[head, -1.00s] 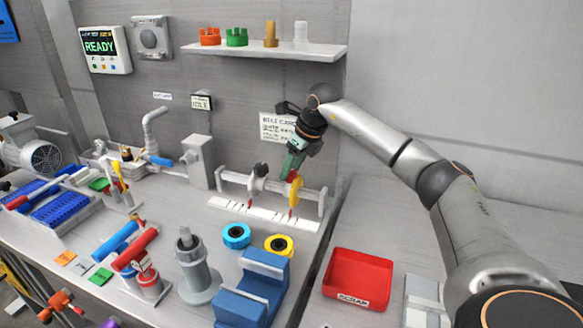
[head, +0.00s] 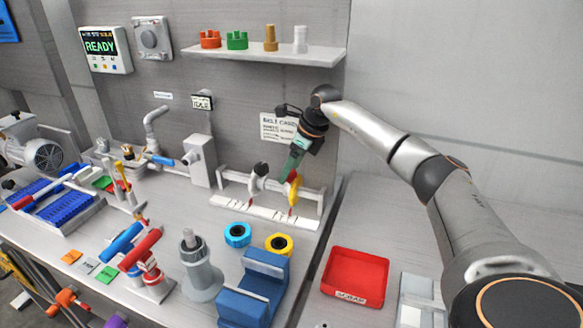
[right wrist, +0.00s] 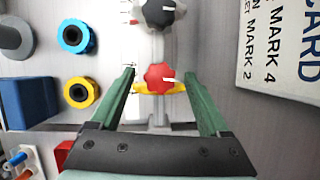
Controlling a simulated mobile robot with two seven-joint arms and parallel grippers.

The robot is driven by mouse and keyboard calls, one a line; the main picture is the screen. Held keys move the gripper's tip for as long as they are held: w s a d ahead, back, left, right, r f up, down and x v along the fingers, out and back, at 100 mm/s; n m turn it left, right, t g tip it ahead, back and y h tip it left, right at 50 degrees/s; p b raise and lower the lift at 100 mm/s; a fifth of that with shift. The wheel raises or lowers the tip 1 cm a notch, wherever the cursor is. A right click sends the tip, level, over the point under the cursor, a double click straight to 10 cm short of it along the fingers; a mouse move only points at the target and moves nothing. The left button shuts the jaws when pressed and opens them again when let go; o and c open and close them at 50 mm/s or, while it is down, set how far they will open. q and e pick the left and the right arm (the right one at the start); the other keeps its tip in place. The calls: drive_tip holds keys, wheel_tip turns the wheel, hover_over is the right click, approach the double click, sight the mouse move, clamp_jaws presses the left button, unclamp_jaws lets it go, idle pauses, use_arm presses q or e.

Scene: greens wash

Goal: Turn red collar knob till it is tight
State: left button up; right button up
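The red knob (right wrist: 160,78) is lobed with a white pointer mark and sits on a yellow collar (right wrist: 150,88) on the shaft in the right wrist view. In the head view the yellow collar (head: 293,192) is at the right part of the shaft stand, and the red knob (head: 293,176) is partly hidden. My right gripper (right wrist: 158,74) has green fingers spread on either side of the knob, with gaps visible on both sides. It also shows from above in the head view (head: 286,176). My left gripper is out of view.
A black-knobbed white collar (head: 259,180) is on the same shaft, left of the yellow one. A cyan ring (head: 237,234), a yellow ring (head: 279,244) and a blue block (head: 262,278) stand in front. A red scrap bin (head: 354,277) is at right; a shelf (head: 270,54) hangs above.

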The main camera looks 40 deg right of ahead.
drive_tip(key=shift+s+r, duration=0.1)
drive_tip(key=shift+r, duration=0.2)
drive_tip(key=v, duration=0.2)
drive_tip(key=shift+s+d+r+b, duration=0.2)
drive_tip(key=shift+s+b, duration=0.05)
drive_tip(key=shift+b, duration=0.1)
drive_tip(key=s+d+b, duration=0.3)
drive_tip(key=s+d, duration=0.1)
drive_tip(key=s, duration=0.6)
drive_tip(key=shift+s, duration=0.4)
drive_tip(key=shift+d, duration=0.1)
